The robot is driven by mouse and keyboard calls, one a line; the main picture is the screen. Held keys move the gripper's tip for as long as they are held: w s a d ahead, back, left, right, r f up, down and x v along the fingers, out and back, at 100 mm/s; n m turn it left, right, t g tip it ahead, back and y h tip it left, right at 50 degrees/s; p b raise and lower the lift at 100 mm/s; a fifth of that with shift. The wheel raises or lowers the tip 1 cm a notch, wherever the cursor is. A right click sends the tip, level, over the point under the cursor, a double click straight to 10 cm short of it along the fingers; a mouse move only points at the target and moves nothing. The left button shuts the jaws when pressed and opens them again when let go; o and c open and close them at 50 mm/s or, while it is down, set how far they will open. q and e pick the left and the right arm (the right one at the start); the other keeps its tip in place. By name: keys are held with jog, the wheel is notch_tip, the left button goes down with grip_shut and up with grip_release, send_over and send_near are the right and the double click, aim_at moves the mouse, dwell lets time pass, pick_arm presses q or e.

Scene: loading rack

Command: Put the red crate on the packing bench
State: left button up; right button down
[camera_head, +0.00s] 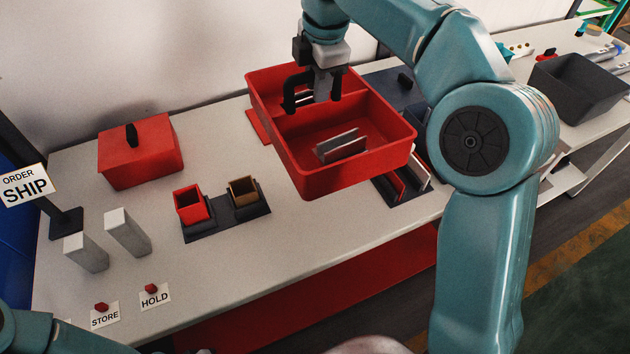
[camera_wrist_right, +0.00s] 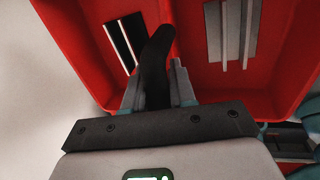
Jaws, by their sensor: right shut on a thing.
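The red crate (camera_head: 357,181) is a two-part open bin over the middle of the pale bench (camera_head: 315,240). A divider splits it, and grey slotted pieces (camera_head: 342,146) lie inside. My right gripper (camera_head: 311,100) points down into the crate from above and is shut on it near the divider; the fingers hide the exact grip. My left gripper is out of view.
A red lidded box (camera_head: 140,152), two pale blocks (camera_head: 127,232) and a dark holder with small red and brown boxes (camera_head: 225,214) stand left. STORE (camera_head: 106,317) and HOLD (camera_head: 155,297) cards lie in front. A dark bin (camera_head: 578,88) is at right. Bench surface in front is clear.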

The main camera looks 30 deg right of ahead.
aim_at(321, 133)
jog(key=shift+d+r, duration=0.1)
notch_tip(321, 133, down, 15)
jog(key=shift+r+b, duration=0.1)
jog(key=shift+b, duration=0.9)
notch_tip(321, 133, down, 5)
jog(key=shift+f, duration=0.1)
jog(key=c, duration=0.9)
grip_release()
jog(key=r, duration=0.4)
jog(key=s+r, duration=0.1)
jog(key=r, duration=0.3)
jog(key=s+r, duration=0.1)
jog(key=r, duration=0.3)
jog(key=shift+s+a, duration=0.2)
jog(key=shift+s, duration=0.05)
